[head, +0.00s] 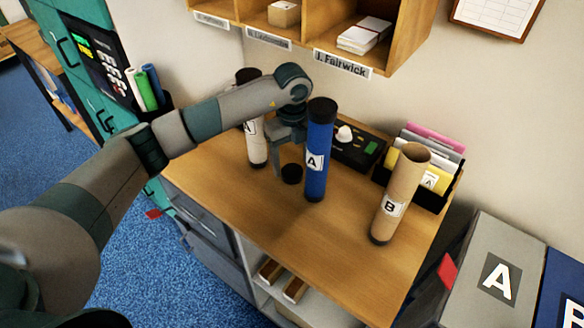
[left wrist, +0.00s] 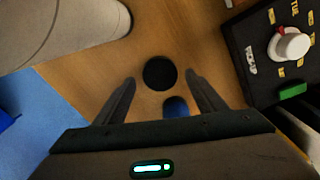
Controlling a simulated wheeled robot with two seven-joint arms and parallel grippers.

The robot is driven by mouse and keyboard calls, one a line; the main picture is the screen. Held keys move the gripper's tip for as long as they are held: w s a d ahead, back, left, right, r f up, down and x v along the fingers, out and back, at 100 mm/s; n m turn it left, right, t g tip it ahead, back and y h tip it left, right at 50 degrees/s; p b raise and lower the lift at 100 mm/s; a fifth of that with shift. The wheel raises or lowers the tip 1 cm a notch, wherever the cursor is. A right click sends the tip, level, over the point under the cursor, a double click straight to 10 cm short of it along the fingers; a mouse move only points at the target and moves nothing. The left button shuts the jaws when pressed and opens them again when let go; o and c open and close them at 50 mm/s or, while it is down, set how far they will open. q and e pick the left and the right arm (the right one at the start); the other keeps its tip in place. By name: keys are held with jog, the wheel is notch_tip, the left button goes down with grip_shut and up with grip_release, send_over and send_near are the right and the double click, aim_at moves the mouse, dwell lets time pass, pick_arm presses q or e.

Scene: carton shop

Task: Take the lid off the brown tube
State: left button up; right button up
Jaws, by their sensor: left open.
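The brown tube (head: 404,185), labelled B, stands on the right part of the desk. Its top is open and its hollow inside shows. A small black round lid (head: 292,173) lies on the desk, left of the blue tube's foot. My left gripper (head: 287,157) points down just above and behind this lid, apart from the brown tube, partly hidden by the blue tube. In the left wrist view the lid (left wrist: 160,73) shows beyond the spread, empty fingers (left wrist: 160,82). My right gripper is out of view.
The blue tube (head: 317,155), with a black top, stands close beside my left gripper. A white tube (head: 256,145) stands behind my forearm. A black control box (head: 354,150) and a file holder (head: 432,195) are at the back. The front desk is clear.

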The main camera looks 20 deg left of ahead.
aim_at(292, 171)
pick_arm(q)
notch_tip(292, 171, up, 10)
jog(key=b, duration=0.3)
jog(key=shift+f, duration=0.25)
dwell(0.3)
